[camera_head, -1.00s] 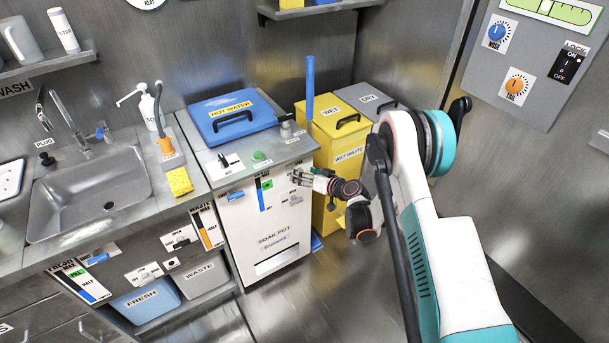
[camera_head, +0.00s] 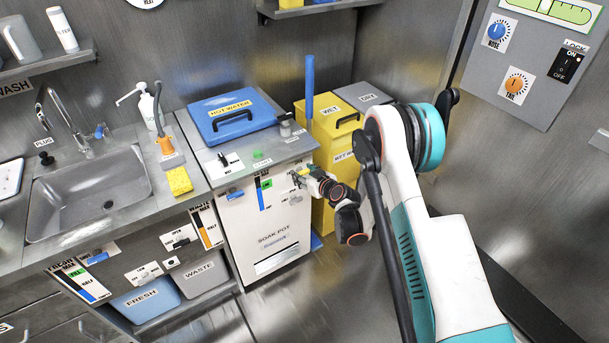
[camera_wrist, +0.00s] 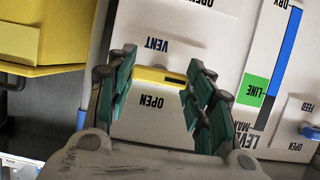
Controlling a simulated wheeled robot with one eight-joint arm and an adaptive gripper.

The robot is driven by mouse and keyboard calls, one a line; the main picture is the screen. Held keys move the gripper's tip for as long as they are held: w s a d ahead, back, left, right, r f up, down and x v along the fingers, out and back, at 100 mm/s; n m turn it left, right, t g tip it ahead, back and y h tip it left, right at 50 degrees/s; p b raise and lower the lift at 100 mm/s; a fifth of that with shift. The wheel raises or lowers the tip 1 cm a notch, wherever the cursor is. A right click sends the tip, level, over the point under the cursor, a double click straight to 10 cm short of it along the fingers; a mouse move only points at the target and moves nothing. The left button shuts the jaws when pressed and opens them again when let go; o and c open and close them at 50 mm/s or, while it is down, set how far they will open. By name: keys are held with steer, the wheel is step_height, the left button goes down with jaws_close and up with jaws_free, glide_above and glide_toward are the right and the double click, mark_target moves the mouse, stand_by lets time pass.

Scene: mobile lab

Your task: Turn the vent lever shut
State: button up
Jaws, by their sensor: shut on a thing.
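The vent lever (camera_wrist: 158,77) shows in the wrist view as a yellow bar with a dark slot, lying crosswise between my fingers on a white panel. The word VENT is printed by one side of it and OPEN by the other, both upside down in this view. My gripper (camera_wrist: 158,88) has its teal fingers on the two ends of the lever and is shut on it. In the head view my gripper (camera_head: 302,179) is at the upper right of the white soak pot front (camera_head: 270,222), and it hides the lever there.
A blue feed lever (camera_wrist: 309,130) and a level gauge (camera_wrist: 272,75) sit on the same panel. A yellow wet waste bin (camera_head: 322,155) stands close on the right of the soak pot. A blue hot water lid (camera_head: 232,112) lies on top. The floor in front is clear.

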steer(key=o, duration=1.1)
steer(key=shift+c, duration=0.2)
